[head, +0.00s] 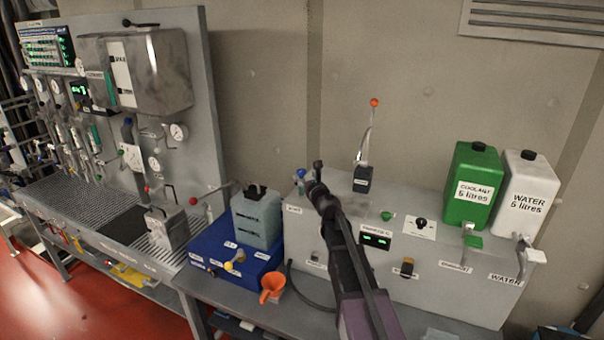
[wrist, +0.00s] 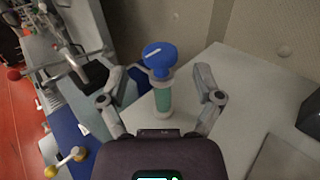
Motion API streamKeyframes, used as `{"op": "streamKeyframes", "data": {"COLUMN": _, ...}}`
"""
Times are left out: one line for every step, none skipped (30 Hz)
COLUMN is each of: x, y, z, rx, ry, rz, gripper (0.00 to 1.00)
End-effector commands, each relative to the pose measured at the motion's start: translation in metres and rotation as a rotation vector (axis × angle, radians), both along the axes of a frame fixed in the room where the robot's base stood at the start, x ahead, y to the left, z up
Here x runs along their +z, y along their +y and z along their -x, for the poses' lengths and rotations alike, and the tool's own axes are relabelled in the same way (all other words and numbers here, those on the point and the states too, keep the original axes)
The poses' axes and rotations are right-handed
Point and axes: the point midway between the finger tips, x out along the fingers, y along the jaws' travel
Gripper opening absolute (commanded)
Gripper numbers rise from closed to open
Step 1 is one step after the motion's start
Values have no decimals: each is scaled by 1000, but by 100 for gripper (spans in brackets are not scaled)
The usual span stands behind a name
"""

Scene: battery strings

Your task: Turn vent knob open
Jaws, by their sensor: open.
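The vent knob appears to be the blue round knob (wrist: 159,58) with a white line on top, on a green and grey stem (wrist: 162,98), in the wrist view. In the head view a small blue knob (head: 301,174) shows at the left end of the white cabinet, just left of my gripper (head: 316,172). In the wrist view my gripper (wrist: 162,92) is open, with one finger on each side of the stem. The fingers look apart from the stem and knob. The knob's label is not readable.
The white cabinet (head: 420,285) carries a green coolant can (head: 470,175), a white water can (head: 526,190) and an orange-tipped lever (head: 374,103). A blue box (head: 225,262) with a grey-green container (head: 257,218) stands left. An orange funnel (head: 271,287) is in front.

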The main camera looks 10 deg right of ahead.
Motion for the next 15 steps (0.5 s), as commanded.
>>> {"op": "streamKeyframes", "data": {"x": 0, "y": 2, "z": -11, "rx": 1, "ry": 0, "rz": 0, "gripper": 84}}
{"op": "streamKeyframes", "data": {"x": 0, "y": 3, "z": -14, "rx": 0, "ry": 0, "rz": 0, "gripper": 84}}
{"op": "streamKeyframes", "data": {"x": 0, "y": 3, "z": -19, "rx": 0, "ry": 0, "rz": 0, "gripper": 84}}
{"op": "streamKeyframes", "data": {"x": 0, "y": 4, "z": -21, "rx": 0, "ry": 0, "rz": 0, "gripper": 84}}
{"op": "streamKeyframes", "data": {"x": 0, "y": 4, "z": -24, "rx": 0, "ry": 0, "rz": 0, "gripper": 84}}
{"op": "streamKeyframes", "data": {"x": 0, "y": 5, "z": -27, "rx": 0, "ry": 0, "rz": 0, "gripper": 84}}
{"op": "streamKeyframes", "data": {"x": 0, "y": 5, "z": -29, "rx": 0, "ry": 0, "rz": 0, "gripper": 84}}
{"op": "streamKeyframes", "data": {"x": 0, "y": 6, "z": -31, "rx": -1, "ry": 0, "rz": 0, "gripper": 84}}
{"op": "streamKeyframes", "data": {"x": 0, "y": 6, "z": -32, "rx": -1, "ry": 0, "rz": 0, "gripper": 84}}
{"op": "streamKeyframes", "data": {"x": 0, "y": 6, "z": -34, "rx": -1, "ry": 0, "rz": 0, "gripper": 84}}
{"op": "streamKeyframes", "data": {"x": 0, "y": 6, "z": -34, "rx": -1, "ry": 0, "rz": 0, "gripper": 84}}
{"op": "streamKeyframes", "data": {"x": 0, "y": 7, "z": -35, "rx": -1, "ry": 0, "rz": 0, "gripper": 84}}
{"op": "streamKeyframes", "data": {"x": 0, "y": 7, "z": -35, "rx": -1, "ry": 0, "rz": 0, "gripper": 84}}
{"op": "streamKeyframes", "data": {"x": 0, "y": 7, "z": -35, "rx": -1, "ry": 0, "rz": 0, "gripper": 84}}
{"op": "streamKeyframes", "data": {"x": 0, "y": 7, "z": -36, "rx": -1, "ry": 0, "rz": 0, "gripper": 84}}
